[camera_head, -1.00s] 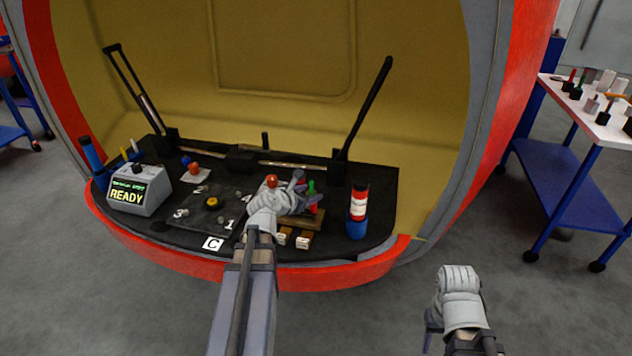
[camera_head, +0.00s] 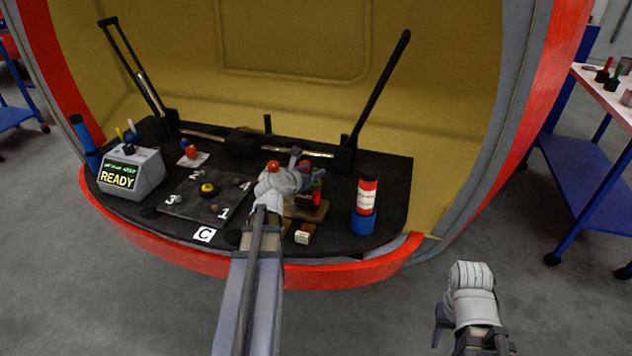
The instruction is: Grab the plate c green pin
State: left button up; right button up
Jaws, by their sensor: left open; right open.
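Plate C (camera_head: 185,208) is a dark square plate with numbered corners and a yellow-and-black knob, beside a white C label (camera_head: 204,235) on the black desk. A small green pin (camera_head: 319,187) shows among red and dark pieces on a wooden block, just right of my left gripper, partly hidden by it. My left gripper (camera_head: 298,180) is open over the left side of this block, reaching in from below; I cannot tell whether it touches the pin. My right gripper (camera_head: 466,285) is open and empty, low on the right, outside the nosecone.
A READY display box (camera_head: 131,174) stands on the left of the desk (camera_head: 265,258). A red and blue bottle (camera_head: 365,205) stands to the right of the block. Two black levers (camera_head: 378,90) rise at the back. A blue cart (camera_head: 590,170) is at far right.

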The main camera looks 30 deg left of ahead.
pick_arm(q)
jog(key=b+x, duration=0.2)
jog(key=x, duration=0.2)
jog(key=shift+w+d+f, duration=0.15)
jog(key=shift+w+f, duration=0.15)
jog(key=shift+f, duration=0.05)
jog(key=shift+w, duration=0.35)
jog(key=shift+s, duration=0.1)
jog(key=shift+c, duration=0.3)
grip_shut()
